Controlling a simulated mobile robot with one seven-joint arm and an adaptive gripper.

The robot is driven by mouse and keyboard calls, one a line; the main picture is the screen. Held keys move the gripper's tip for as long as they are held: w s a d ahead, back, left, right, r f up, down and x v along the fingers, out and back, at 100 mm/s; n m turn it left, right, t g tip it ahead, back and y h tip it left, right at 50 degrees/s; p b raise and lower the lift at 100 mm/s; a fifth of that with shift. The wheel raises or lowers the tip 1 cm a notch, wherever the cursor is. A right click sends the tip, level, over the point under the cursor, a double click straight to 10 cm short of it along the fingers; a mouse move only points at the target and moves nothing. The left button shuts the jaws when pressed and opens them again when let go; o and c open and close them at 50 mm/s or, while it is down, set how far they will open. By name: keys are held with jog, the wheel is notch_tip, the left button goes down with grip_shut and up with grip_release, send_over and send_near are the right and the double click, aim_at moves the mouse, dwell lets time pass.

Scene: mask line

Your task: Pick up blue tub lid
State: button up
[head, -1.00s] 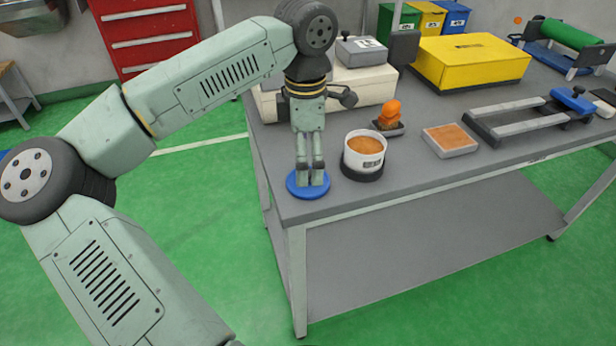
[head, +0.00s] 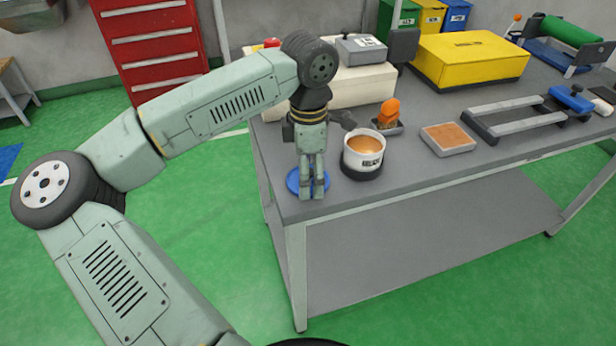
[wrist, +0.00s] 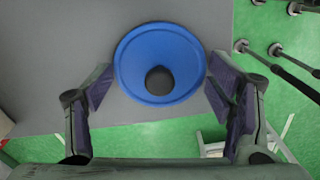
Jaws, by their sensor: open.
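The blue tub lid (head: 293,181) lies on the near left corner of the grey workbench (head: 330,203). In the wrist view the lid (wrist: 135,62) is a round blue disc with a dark round knob (wrist: 160,80) in its middle. My gripper (head: 312,195) points down over the lid and hides part of it in the head view. In the wrist view my gripper (wrist: 160,95) is open, with one finger on each side of the lid's near part. Nothing is held. I cannot tell the exact height of the fingertips above the bench.
A white tub (head: 364,150) with orange-brown contents stands on a dark base just right of my gripper. Behind it are a small orange object (head: 389,112) and a cream case (head: 350,88). A tray (head: 447,138) lies further right. The bench edge is close to the lid.

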jog(key=c, duration=0.9)
jog(key=shift+c, duration=0.2)
